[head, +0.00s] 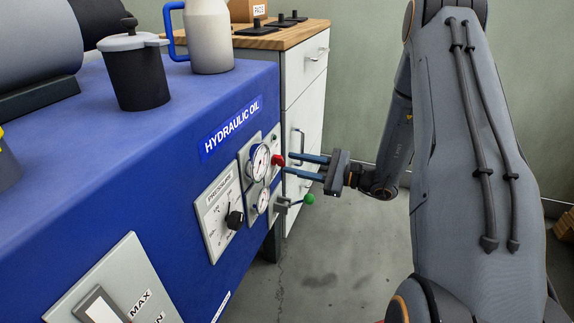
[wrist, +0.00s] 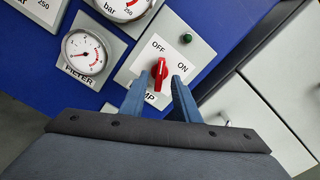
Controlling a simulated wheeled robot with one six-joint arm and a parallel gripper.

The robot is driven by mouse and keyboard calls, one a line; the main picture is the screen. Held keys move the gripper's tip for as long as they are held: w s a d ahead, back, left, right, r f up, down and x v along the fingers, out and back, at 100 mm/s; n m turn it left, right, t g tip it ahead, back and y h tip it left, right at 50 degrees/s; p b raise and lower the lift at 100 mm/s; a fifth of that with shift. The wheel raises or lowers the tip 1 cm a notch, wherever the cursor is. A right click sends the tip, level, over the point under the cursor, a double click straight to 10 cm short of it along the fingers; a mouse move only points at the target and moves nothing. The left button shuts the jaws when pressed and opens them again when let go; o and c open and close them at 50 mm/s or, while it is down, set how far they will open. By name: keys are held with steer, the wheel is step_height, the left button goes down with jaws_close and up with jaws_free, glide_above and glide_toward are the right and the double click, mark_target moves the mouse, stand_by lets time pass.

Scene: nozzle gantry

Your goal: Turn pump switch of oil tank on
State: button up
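The pump switch (wrist: 160,75) is a red knob on a light grey plate (wrist: 136,64) marked OFF and ON. Its long axis points up toward the OFF label in the wrist view. In the head view the red knob (head: 278,160) sits on the right end of the blue oil tank's front (head: 130,150). My gripper (wrist: 159,84) is open, with one blue finger on each side of the knob and a gap visible on both sides. In the head view my gripper (head: 287,163) reaches the knob from the right. Whether either finger touches the knob is unclear.
A dark green lamp (wrist: 187,38) is at the plate's upper right. Round gauges, including the filter gauge (wrist: 86,52), lie left of the switch. A green-ball lever (head: 309,200) projects below my gripper. A white cabinet (head: 304,100) stands close behind.

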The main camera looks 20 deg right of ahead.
mark_target(283, 161)
steer(key=shift+x, duration=1.5)
steer(key=shift+c, duration=0.4)
jaws_close()
steer(key=shift+m, duration=0.3)
steer(key=shift+r+m+p, duration=0.1)
steer(key=shift+m+p, duration=0.8)
steer(key=shift+p, duration=0.05)
steer(key=m+p, duration=0.2)
steer(key=m, duration=0.1)
steer(key=shift+m, duration=0.4)
steer(key=m+p, duration=0.3)
steer(key=m, duration=0.2)
steer(key=shift+m, duration=0.3)
